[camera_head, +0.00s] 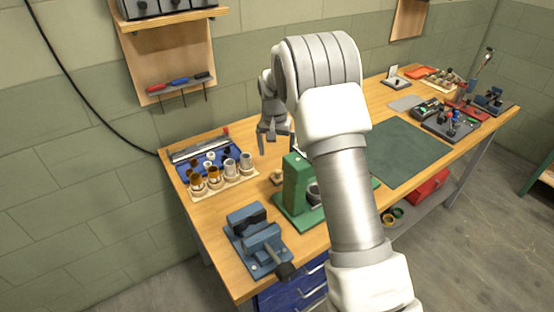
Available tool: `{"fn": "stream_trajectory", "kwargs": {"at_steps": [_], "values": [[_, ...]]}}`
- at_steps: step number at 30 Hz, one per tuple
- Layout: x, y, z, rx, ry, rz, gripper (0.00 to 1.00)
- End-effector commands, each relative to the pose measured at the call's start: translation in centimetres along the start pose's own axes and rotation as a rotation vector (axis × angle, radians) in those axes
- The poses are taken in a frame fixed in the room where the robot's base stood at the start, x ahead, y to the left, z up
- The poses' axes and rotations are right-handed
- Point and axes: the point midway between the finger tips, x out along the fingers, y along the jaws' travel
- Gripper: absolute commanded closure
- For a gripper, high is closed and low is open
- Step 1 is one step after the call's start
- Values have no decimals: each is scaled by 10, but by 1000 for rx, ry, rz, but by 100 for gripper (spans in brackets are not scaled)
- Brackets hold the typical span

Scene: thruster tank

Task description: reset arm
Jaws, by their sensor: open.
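My arm rises from the bottom right of the head view and bends over at the top, in front of the workbench. My gripper (274,139) points down above the wooden bench top (338,125), behind the green press. Its two fingers are apart and nothing shows between them. The arm hides part of the press and part of the bench behind it. I cannot tell whether the fingertips touch the bench.
A green press (297,185) stands close to the gripper. A blue vise (258,240) sits at the front left. A rack of cups (222,177) is at the left. A green mat (408,152) lies clear to the right. Tools crowd the far right end.

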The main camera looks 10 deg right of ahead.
Motion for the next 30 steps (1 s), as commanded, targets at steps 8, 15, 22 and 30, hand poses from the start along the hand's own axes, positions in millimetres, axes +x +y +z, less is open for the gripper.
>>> {"fn": "stream_trajectory", "kwargs": {"at_steps": [8, 15, 22, 30], "values": [[-5, 0, 0, 0, -1, 1, 0], [-5, 0, 0, 0, 0, 0, 0], [-38, 0, -5, 0, 0, 0, 0], [-109, 0, -16, 0, 0, 0, 0]]}}
